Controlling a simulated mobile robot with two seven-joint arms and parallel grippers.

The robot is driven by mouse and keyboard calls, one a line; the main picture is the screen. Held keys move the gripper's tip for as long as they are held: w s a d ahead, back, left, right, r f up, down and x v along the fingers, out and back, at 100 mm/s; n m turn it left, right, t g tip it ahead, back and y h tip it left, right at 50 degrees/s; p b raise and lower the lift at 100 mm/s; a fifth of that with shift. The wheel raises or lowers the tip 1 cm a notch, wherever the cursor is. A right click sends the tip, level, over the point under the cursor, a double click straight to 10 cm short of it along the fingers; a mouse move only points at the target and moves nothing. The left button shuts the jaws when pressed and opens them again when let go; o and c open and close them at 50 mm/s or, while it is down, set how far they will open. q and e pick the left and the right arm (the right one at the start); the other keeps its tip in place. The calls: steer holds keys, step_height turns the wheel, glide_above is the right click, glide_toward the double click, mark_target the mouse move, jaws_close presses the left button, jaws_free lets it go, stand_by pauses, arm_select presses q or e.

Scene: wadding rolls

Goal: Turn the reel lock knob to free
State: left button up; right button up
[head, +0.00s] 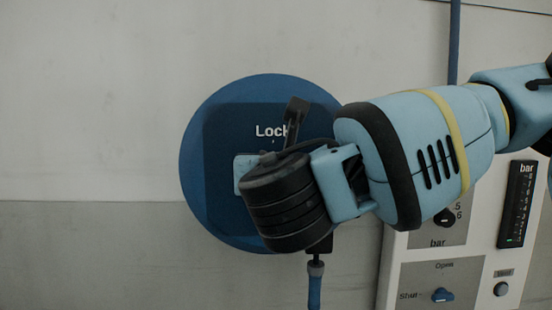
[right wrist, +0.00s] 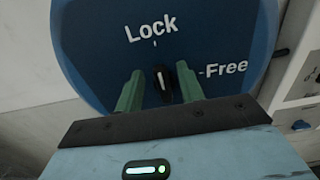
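The reel lock knob (right wrist: 162,79) is small and black with a white pointer line, in the right wrist view. Its line points up toward the tick under the word Lock; the word Free is to the right. The knob sits on a dark blue plate (right wrist: 100,50), which shows in the head view on a round blue disc (head: 192,160). My right gripper (right wrist: 160,82) has its green fingers on either side of the knob, with a small gap showing on each side. In the head view my right wrist hides the knob. My left gripper is not in view.
A white control panel (head: 391,270) stands at the lower right, with a blue Open/Shut knob (head: 442,295) and a bar gauge (head: 516,205). A blue hose (head: 315,285) hangs below the disc. The wall to the left is clear.

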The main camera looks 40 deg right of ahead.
steer(key=shift+w+d, duration=0.35)
steer(key=shift+w, duration=0.2)
jaws_close()
